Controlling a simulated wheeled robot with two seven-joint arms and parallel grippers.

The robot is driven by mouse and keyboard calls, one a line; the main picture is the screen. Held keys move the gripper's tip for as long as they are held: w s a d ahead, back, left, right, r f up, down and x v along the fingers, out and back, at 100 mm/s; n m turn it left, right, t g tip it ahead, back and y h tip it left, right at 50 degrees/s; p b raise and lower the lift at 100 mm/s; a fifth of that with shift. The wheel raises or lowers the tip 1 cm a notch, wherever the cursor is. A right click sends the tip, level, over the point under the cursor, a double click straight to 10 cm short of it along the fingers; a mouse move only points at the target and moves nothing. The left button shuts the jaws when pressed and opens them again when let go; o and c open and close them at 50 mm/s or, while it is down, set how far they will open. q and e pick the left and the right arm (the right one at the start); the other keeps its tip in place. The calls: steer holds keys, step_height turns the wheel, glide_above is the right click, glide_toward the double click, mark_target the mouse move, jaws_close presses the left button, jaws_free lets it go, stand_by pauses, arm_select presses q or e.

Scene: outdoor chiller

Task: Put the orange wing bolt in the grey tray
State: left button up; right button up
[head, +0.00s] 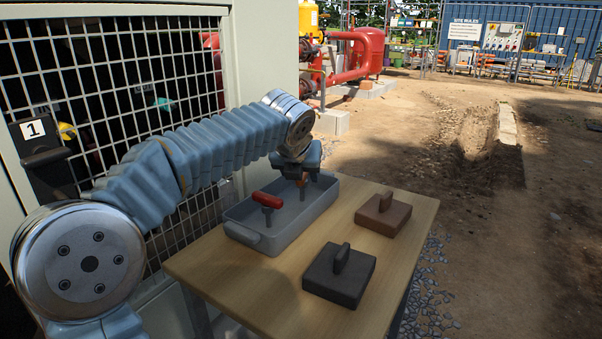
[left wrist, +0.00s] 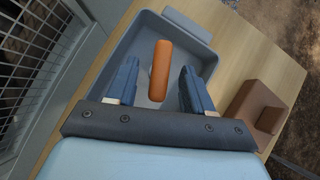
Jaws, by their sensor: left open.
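The grey tray (head: 244,235) lies at the back left of the wooden table; it also fills much of the left wrist view (left wrist: 122,40). My left gripper (head: 302,177) is over the far part of the tray, pointing down. The orange wing bolt (head: 302,182) is mostly hidden by it in the head view. In the left wrist view the orange wing bolt (left wrist: 160,72) is between my open fingers, with gaps on both sides, inside the tray's outline. I cannot tell whether it touches the tray floor. My right gripper is out of view.
A red wing bolt (head: 267,200) stands in the tray beside the gripper. A dark block with a handle (head: 339,276) and a brown one (head: 383,215) sit on the wooden table (head: 277,305). A mesh-fronted cabinet (head: 115,85) stands close on the left.

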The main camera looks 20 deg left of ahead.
arm_select(q)
steer(key=p+v, duration=0.1)
steer(key=v, duration=1.1)
